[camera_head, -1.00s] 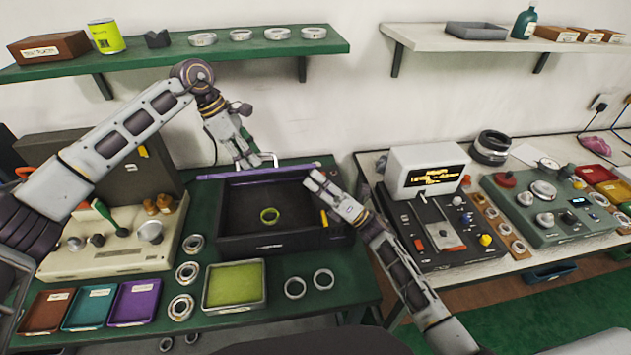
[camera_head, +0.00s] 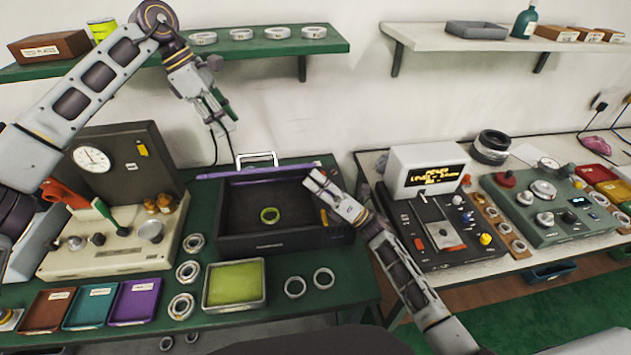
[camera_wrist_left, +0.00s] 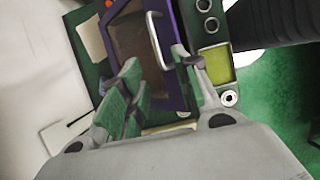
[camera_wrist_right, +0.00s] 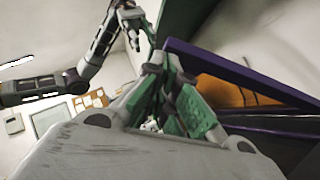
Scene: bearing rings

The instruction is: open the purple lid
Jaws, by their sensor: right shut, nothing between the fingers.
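The purple lid (camera_head: 255,173) stands raised, seen nearly edge-on, at the back of the black box (camera_head: 275,242). Its white handle (camera_head: 257,157) sticks up above it. The lid's handle also shows in the left wrist view (camera_wrist_left: 157,40).
A beige console (camera_head: 125,240) with a gauge panel stands left of the box. Brown, teal and purple trays (camera_head: 135,301), loose metal rings and a green-yellow tray (camera_head: 235,285) lie in front. A green shelf (camera_head: 260,47) hangs above. A black console (camera_head: 440,228) stands right.

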